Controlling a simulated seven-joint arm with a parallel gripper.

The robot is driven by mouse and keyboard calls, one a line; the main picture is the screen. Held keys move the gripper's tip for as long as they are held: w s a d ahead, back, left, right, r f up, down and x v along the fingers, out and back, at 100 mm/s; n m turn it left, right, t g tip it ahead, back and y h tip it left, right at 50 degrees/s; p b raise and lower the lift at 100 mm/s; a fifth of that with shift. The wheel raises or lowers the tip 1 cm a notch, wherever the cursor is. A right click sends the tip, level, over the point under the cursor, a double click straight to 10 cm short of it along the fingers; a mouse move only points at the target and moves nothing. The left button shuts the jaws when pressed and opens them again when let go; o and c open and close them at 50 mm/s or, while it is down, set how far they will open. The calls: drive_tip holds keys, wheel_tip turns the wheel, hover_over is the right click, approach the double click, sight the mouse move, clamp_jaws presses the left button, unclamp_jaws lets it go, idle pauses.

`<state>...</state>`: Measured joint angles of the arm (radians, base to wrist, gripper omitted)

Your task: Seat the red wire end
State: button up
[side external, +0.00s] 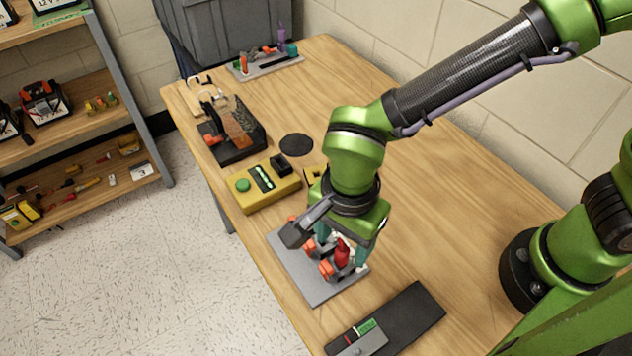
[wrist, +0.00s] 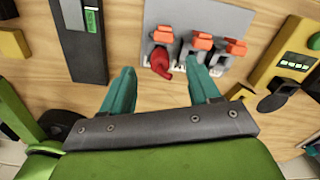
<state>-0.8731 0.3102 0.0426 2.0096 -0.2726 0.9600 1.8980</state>
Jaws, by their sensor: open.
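The red wire end (side external: 342,252) is at the near-end terminal of a grey plate (side external: 297,277). In the wrist view the red wire end (wrist: 161,63) lies just below the leftmost orange lever (wrist: 163,36). Two more orange levers (wrist: 202,41) (wrist: 236,47) stand to its right on the plate (wrist: 190,14). My gripper (side external: 340,252) is open, low over the plate, with one teal finger on each side of the red wire end. In the wrist view, the fingers of my gripper (wrist: 159,66) show a gap around it. How deep the wire end sits is hidden.
A black tray (side external: 408,317) with a grey device (side external: 362,342) lies near the front edge. A yellow box with a green button (side external: 243,185) stands beyond the plate. A black-and-brown fixture (side external: 235,128) and a grey bin (side external: 232,35) are farther back.

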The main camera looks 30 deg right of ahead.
sight(342, 249)
wheel_tip(342, 249, up, 12)
drive_tip(key=d+r+n+t+y, duration=0.1)
drive_tip(key=d+n, duration=0.4)
drive_tip(key=d, duration=0.8)
drive_tip(key=w+d+r+n+t+y, duration=0.1)
drive_tip(key=d+r+n+t, duration=0.2)
drive_tip(key=d, duration=0.9)
drive_tip(key=n+t, duration=0.2)
drive_tip(key=t, duration=0.1)
drive_tip(key=shift+d+r, duration=0.15)
drive_tip(key=shift+d, duration=0.25)
